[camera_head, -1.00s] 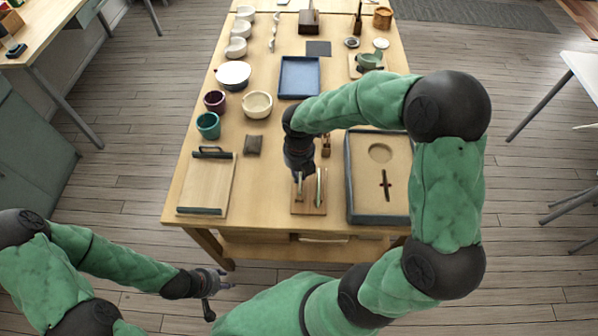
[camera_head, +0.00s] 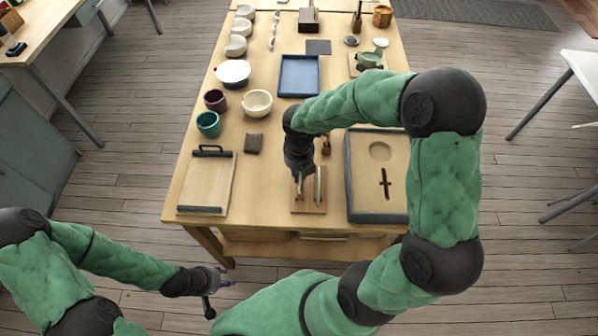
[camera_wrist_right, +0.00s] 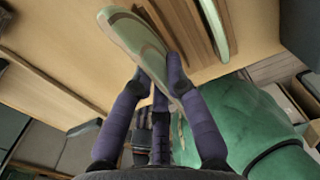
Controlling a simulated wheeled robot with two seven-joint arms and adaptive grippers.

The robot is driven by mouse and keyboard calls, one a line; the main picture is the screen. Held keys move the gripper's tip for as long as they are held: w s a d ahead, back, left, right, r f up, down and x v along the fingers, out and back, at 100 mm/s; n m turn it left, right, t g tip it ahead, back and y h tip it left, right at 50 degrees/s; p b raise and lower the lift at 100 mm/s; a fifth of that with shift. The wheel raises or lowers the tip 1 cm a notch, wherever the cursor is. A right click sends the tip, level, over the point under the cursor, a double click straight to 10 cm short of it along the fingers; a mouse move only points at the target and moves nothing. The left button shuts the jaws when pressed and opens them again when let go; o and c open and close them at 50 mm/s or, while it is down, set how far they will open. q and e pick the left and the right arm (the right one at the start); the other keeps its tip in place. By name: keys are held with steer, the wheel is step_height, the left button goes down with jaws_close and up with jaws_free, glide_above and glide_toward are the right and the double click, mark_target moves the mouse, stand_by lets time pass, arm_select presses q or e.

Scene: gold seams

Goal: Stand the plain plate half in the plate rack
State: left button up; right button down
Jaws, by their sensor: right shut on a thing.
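My right gripper (camera_head: 301,186) is over the left part of the wooden plate rack (camera_head: 308,208) at the table's near edge. It is shut on a pale, green-tinged plate half, which stands edge-on between the fingers in the right wrist view (camera_wrist_right: 140,42). Whether its lower edge sits in a slot or just above the rack, I cannot tell. Another pale green plate half (camera_head: 319,185) stands upright in the rack to the right; it also shows in the right wrist view (camera_wrist_right: 219,25). My left gripper (camera_head: 226,280) hangs empty off the table's front, its fingers apart.
A dark-rimmed tray (camera_head: 398,217) with a round recess lies close right of the rack. A wooden board with dark handles (camera_head: 208,182) lies left. A small dark block (camera_head: 253,143), bowls, cups and a blue tray (camera_head: 299,91) stand farther back. Bare tabletop lies left of the rack.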

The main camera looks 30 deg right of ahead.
steer(key=shift+p, duration=0.9)
stand_by(1.1)
steer(key=shift+f+b, duration=0.3)
steer(key=shift+f, duration=0.45)
stand_by(0.3)
steer(key=shift+p, duration=0.35)
stand_by(0.4)
steer(key=shift+f, duration=0.75)
stand_by(1.5)
steer(key=c, duration=0.7)
jaws_free()
steer(key=shift+r+p, duration=2.8)
steer(key=shift+r, duration=0.2)
